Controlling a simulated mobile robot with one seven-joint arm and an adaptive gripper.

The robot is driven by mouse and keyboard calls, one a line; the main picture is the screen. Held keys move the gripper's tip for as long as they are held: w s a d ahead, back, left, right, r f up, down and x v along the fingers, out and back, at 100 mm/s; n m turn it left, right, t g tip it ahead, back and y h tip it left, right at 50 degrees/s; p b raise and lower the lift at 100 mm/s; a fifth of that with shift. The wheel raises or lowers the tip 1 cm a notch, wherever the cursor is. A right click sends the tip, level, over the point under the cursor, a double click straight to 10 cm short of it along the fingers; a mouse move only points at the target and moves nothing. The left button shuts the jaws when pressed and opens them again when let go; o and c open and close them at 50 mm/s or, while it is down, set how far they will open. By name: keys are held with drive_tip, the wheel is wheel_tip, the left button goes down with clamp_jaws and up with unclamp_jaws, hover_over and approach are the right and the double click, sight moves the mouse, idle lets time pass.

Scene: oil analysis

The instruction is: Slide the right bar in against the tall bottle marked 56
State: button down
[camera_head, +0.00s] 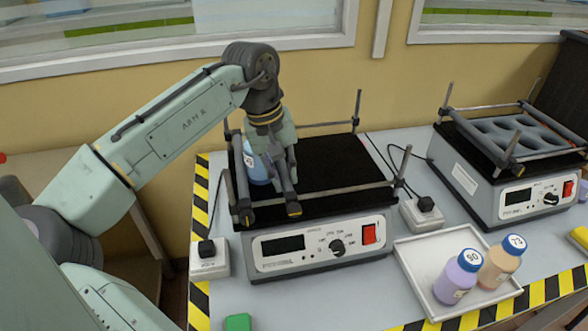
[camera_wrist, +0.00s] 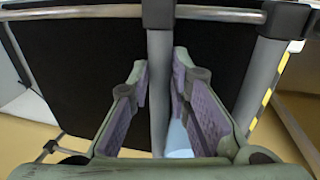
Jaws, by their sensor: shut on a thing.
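The left shaker (camera_head: 320,245) has a black top with thin rails and two grey bars across it. A pale blue bottle (camera_head: 259,175) stands on the top near its left side, partly hidden by my gripper. Its label number is not readable. The right bar (camera_head: 290,199) lies just right of the bottle; I cannot tell if they touch. My gripper (camera_head: 283,180) points down and is shut on this bar. In the wrist view, the right bar (camera_wrist: 159,95) runs between the fingers, with a bit of the bottle (camera_wrist: 178,140) beside it.
The left bar (camera_head: 239,170) is along the shaker's left side. The black top right of my gripper is clear. A white tray (camera_head: 413,262) holds a purple bottle (camera_head: 457,280) marked 50 and a tan bottle (camera_head: 499,266) marked 73. A second shaker (camera_head: 480,185) stands at right.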

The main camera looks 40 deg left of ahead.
drive_tip(key=c, duration=1.5)
unclamp_jaws()
drive_tip(key=r, duration=0.4)
drive_tip(key=s+a+r, duration=0.1)
drive_tip(key=r, duration=0.6)
drive_tip(key=shift+s+a+r, duration=0.3)
drive_tip(key=shift+s+r, duration=0.1)
